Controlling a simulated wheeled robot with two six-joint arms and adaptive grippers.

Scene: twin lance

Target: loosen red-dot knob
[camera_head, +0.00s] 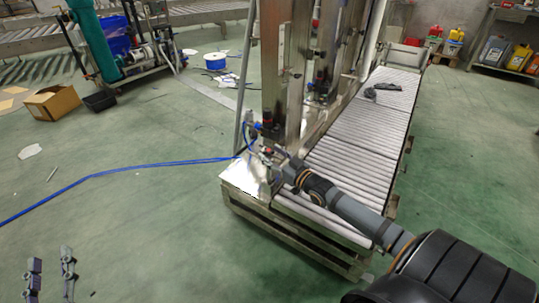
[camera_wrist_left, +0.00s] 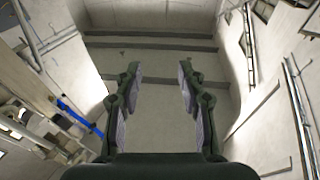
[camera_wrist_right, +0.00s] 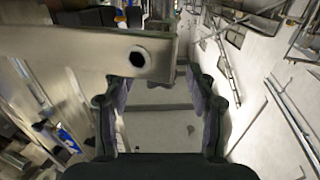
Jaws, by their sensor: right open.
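I cannot clearly make out the red-dot knob. In the head view, small dark fittings with red parts sit on the steel machine: one low on the near column (camera_head: 267,117), another farther back (camera_head: 321,76). A small red spot (camera_head: 277,152) shows close to my right gripper (camera_head: 266,152), which is small and partly lost against the machine's base. In the right wrist view its fingers (camera_wrist_right: 160,82) are apart, with a pale bar with a black hole across their upper left; contact is unclear. My left gripper (camera_head: 50,262) is open over bare floor, fingers apart and empty.
A roller conveyor (camera_head: 365,135) runs back from the machine, beneath my right arm. A blue hose (camera_head: 110,172) crosses the floor to the machine. A cardboard box (camera_head: 52,103) and a blue spool (camera_head: 215,61) stand farther back. The left floor is largely clear.

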